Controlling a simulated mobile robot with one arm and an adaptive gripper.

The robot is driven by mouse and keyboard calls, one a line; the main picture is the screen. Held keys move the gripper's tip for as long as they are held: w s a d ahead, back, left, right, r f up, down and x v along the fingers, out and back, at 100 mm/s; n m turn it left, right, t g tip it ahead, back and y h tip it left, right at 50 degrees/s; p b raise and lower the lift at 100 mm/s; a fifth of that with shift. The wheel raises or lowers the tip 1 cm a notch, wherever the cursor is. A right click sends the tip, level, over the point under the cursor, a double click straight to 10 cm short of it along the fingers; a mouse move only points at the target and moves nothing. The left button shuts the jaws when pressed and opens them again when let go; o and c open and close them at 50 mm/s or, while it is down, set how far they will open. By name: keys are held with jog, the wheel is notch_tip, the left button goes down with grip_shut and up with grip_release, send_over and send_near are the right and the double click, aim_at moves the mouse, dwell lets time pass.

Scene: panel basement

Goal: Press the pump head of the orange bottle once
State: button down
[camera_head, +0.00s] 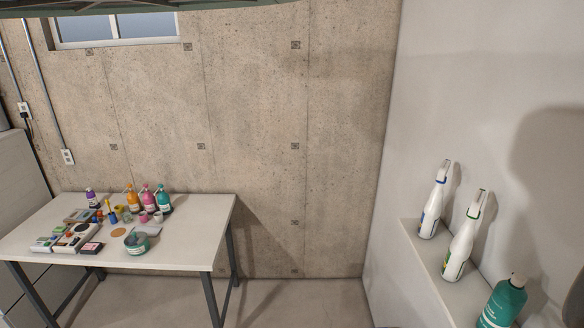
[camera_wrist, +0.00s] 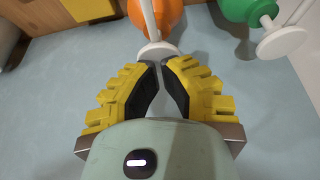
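The orange bottle (camera_head: 132,200) stands upright on the white table at the left in the head view, with a pump on top. In the wrist view its orange body (camera_wrist: 170,16) is at the top centre, partly cut off. Its white pump head (camera_wrist: 158,50) shows as a disc with a nozzle running up the picture. My gripper (camera_wrist: 161,65) has its yellow, black-padded fingers together at the tips, with nothing held between them. The tips overlap the near edge of the pump head; I cannot tell whether they touch it. My gripper does not show in the head view.
A pink bottle (camera_head: 147,198) and a teal bottle (camera_head: 164,200) stand right of the orange one. A green bottle (camera_wrist: 240,9) with a white pump is close by in the wrist view. Small boxes and jars crowd the table (camera_head: 190,232). A shelf (camera_head: 425,262) holds spray bottles at right.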

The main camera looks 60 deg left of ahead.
jog(key=shift+f+b, duration=0.95)
jog(key=shift+f, duration=0.15)
jog(key=shift+r+p, duration=2.1)
jog(key=shift+p, duration=0.05)
notch_tip(320, 180, up, 6)
jog(key=p, duration=0.6)
